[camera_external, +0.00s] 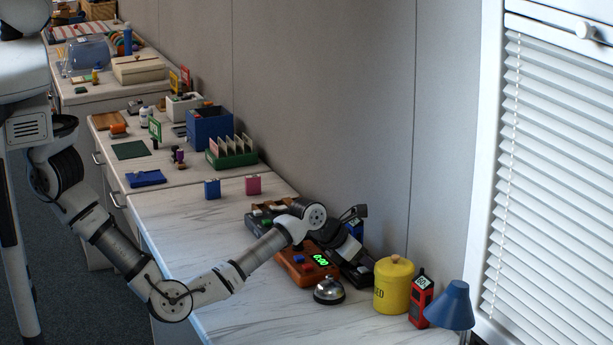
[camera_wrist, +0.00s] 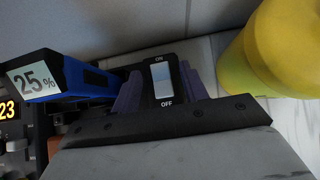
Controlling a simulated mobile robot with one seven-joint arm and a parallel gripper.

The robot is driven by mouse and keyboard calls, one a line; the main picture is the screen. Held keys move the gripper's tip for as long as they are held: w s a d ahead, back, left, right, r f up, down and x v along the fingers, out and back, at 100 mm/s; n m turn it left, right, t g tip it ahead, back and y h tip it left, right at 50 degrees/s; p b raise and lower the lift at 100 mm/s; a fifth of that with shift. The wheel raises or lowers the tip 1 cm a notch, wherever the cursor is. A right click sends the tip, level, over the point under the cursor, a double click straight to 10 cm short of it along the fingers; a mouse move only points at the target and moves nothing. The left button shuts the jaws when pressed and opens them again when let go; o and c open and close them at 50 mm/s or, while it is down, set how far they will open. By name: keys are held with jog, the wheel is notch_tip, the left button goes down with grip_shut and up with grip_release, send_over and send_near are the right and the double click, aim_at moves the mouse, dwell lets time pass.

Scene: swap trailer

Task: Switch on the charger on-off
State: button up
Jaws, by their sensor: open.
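The charger's on-off switch (camera_wrist: 162,80) is a pale rocker on a black housing, marked ON above and OFF below, in the wrist view. I cannot tell which way the rocker is tipped. My gripper (camera_wrist: 160,88) is open, with a purple finger on each side of the switch housing; contact is unclear. A blue device (camera_wrist: 85,78) with a "25%" display stands left of the switch. In the external view, my gripper (camera_external: 350,258) is over the black equipment at the back of the marble counter, where the switch itself cannot be made out.
A yellow canister (camera_external: 393,287) stands close right of the gripper and also fills the upper right of the wrist view (camera_wrist: 285,45). A silver bell (camera_external: 329,291), an orange box with a green display (camera_external: 305,262), a red device (camera_external: 420,303) and a blue lamp (camera_external: 451,306) are nearby.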

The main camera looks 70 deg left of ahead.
grip_shut()
jog(key=shift+w+r+g+p, duration=0.1)
jog(key=shift+r+g+p, duration=0.25)
jog(key=shift+p, duration=0.3)
jog(key=shift+f, duration=0.1)
jog(key=shift+f+g, duration=0.2)
jog(key=shift+g, duration=0.05)
grip_release()
jog(key=shift+r, duration=0.1)
jog(key=b+v, duration=0.3)
jog(key=v, duration=1)
jog(key=shift+s+r, duration=0.25)
